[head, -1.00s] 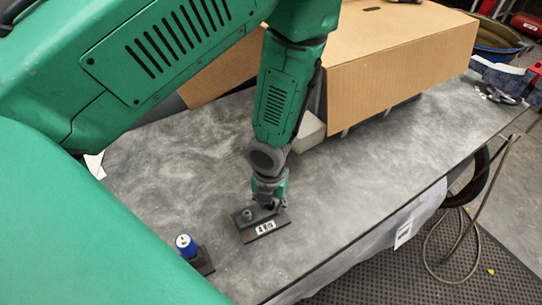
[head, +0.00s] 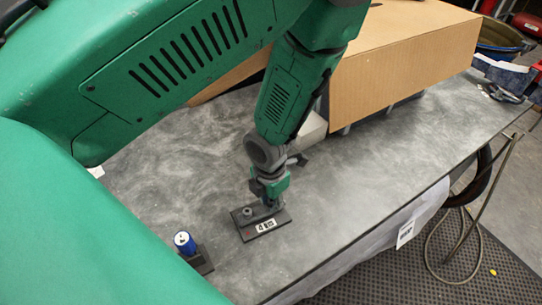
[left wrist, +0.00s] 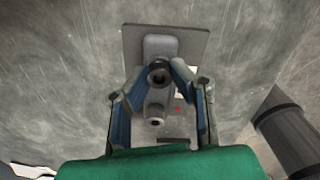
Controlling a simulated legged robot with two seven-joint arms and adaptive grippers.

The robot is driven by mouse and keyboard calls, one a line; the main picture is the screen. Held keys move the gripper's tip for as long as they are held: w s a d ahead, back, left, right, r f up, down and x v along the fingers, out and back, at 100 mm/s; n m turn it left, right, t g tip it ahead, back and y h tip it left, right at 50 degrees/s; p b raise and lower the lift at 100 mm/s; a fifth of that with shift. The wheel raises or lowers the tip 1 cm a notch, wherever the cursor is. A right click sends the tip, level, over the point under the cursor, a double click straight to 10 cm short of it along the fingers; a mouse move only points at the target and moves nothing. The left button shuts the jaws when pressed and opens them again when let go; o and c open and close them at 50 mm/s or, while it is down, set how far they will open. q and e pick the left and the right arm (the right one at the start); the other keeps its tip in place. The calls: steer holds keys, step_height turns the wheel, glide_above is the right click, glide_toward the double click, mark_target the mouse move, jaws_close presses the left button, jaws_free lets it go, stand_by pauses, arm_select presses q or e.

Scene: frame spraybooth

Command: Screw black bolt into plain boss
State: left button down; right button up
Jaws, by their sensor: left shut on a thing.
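My left gripper (head: 267,201) points down over a small dark plate (head: 276,223) on the grey table. In the left wrist view its blue-lined fingers (left wrist: 160,73) are closed around the dark round head of the black bolt (left wrist: 158,71). The bolt is over the far part of the plate (left wrist: 191,39); I cannot tell how deep it sits in a boss, as its lower part is hidden. A second boss (left wrist: 156,116) with a dark hole stands nearer, between the fingers and apart from them. One grey boss also shows in the head view (head: 247,211). My right gripper is not in view.
A blue cylinder with a white top (head: 184,242) stands on a dark base (head: 204,262) left of the plate. A large cardboard box (head: 400,65) stands behind my arm. The table (head: 350,200) is clear to the right, up to its front edge.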

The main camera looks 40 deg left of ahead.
arm_select(q)
steer(key=shift+d+f+m+b, duration=0.1)
steer(key=shift+m+b, duration=0.6)
steer(key=shift+m, duration=0.5)
steer(key=shift+d+m, duration=0.1)
steer(key=shift+m, duration=0.3)
steer(key=shift+w+m+b, duration=0.1)
steer(key=shift+m+b, duration=0.85)
steer(key=shift+m, duration=0.15)
steer(key=shift+m+b, duration=0.5)
steer(key=shift+m, duration=0.5)
